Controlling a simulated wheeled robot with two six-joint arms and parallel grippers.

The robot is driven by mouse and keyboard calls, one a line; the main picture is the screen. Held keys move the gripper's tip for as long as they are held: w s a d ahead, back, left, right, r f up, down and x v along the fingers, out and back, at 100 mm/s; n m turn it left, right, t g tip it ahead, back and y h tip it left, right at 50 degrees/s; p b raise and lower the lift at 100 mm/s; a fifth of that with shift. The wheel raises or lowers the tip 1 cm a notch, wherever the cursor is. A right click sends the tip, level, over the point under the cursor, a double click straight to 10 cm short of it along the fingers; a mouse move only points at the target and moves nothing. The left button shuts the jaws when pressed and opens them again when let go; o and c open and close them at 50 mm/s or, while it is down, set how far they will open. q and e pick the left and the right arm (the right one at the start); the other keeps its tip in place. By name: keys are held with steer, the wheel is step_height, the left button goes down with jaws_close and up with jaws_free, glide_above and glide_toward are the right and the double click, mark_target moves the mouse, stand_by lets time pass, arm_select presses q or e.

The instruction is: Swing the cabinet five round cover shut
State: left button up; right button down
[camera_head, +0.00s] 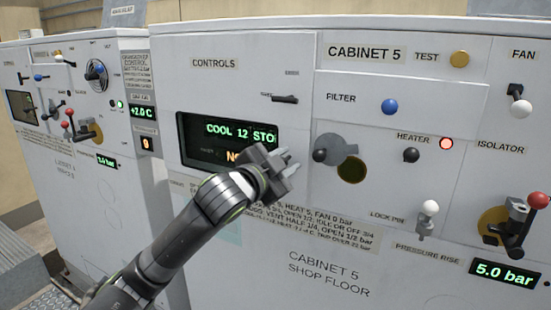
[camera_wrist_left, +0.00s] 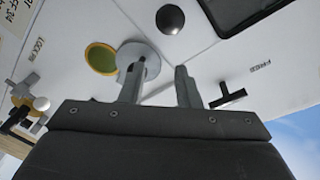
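The round cover (camera_head: 338,147) on cabinet 5 is a grey disc, swung up and to the left of a round olive opening (camera_head: 351,170), which is partly exposed. A dark ball knob (camera_head: 320,155) sits at the disc's left side. In the left wrist view the disc (camera_wrist_left: 140,58) overlaps the gold-rimmed opening (camera_wrist_left: 101,58), and a dark ball (camera_wrist_left: 170,19) shows above it. My left gripper (camera_head: 286,163) is just left of the knob, in front of the display's right edge. Its fingers (camera_wrist_left: 158,85) are apart and empty. My right gripper is out of view.
The display (camera_head: 215,135) is partly behind my left gripper. A black switch (camera_head: 285,99) sits above it. The heater knob (camera_head: 411,155), lock pin (camera_head: 430,208) and red-handled isolator (camera_head: 538,200) stick out to the right of the cover.

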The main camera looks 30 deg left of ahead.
arm_select(q)
jaws_close()
steer(key=shift+a, duration=0.1)
steer(key=shift+d, duration=0.2)
stand_by(0.3)
steer(key=shift+a, duration=0.15)
steer(key=shift+o, duration=0.2)
jaws_free()
steer(key=o, duration=0.5)
steer(key=shift+c, duration=0.2)
steer(key=shift+s, duration=0.1)
